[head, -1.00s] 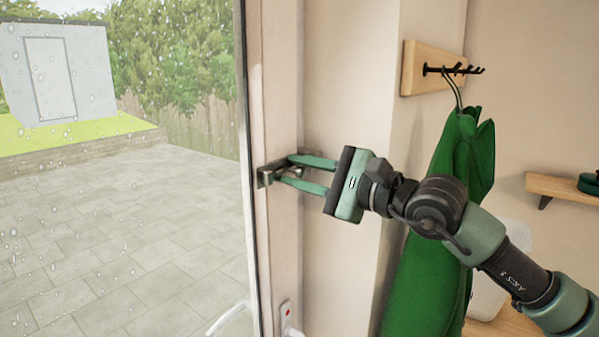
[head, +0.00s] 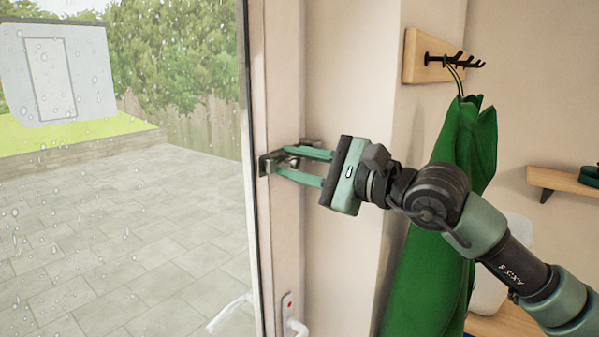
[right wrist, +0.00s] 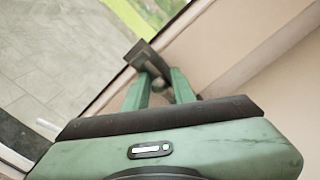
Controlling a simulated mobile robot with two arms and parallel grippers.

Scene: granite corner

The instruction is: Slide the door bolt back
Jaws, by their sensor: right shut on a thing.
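The door bolt (head: 268,164) is a small metal fitting at the edge of the glazed door, beside the door frame. It also shows in the right wrist view (right wrist: 141,55). My right gripper (head: 287,162) reaches in from the right, its two green fingers around the bolt's small knob. In the right wrist view my right gripper (right wrist: 158,84) has the rounded knob (right wrist: 160,84) between its fingers, which are shut on it. The fingers partly hide the bolt's bar. My left gripper is not in view.
The door's glass (head: 120,230) is at the left, with a paved yard beyond. A white door handle (head: 296,327) is below the bolt. A green coat (head: 440,220) hangs from a hook rack (head: 420,60) behind my right arm. A wooden shelf (head: 555,183) is at the right.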

